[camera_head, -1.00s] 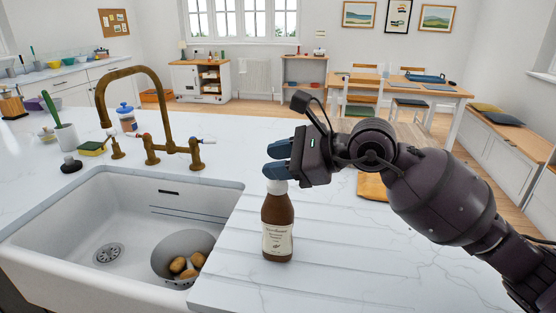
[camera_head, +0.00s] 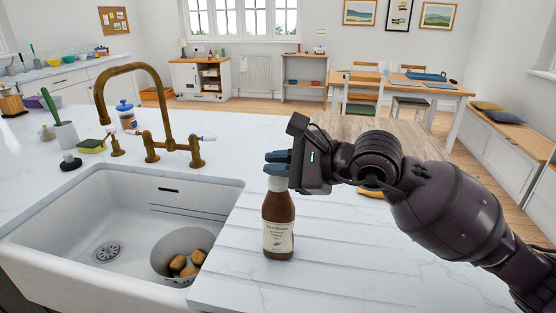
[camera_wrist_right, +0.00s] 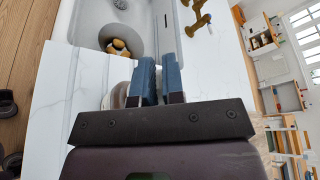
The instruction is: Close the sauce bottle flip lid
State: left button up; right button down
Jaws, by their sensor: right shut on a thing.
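The brown sauce bottle (camera_head: 278,225) with a cream label stands upright on the worktop, right of the sink. Its white cap (camera_head: 278,184) is at the top, partly covered by my right gripper (camera_head: 277,163). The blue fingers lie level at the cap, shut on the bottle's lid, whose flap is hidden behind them. In the right wrist view the fingers (camera_wrist_right: 160,80) are close together with a narrow gap, and a pale rounded part of the bottle (camera_wrist_right: 119,96) shows beside them. My left gripper is out of view.
The white sink (camera_head: 100,195) holds a grey bowl (camera_head: 165,250) with several brown items. A brass tap (camera_head: 160,110) stands behind it. An orange cloth (camera_head: 370,192) lies behind my right arm. The worktop front right of the bottle is clear.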

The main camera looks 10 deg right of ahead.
jog(key=shift+s+f, duration=0.1)
jog(key=c, duration=1.2)
grip_release()
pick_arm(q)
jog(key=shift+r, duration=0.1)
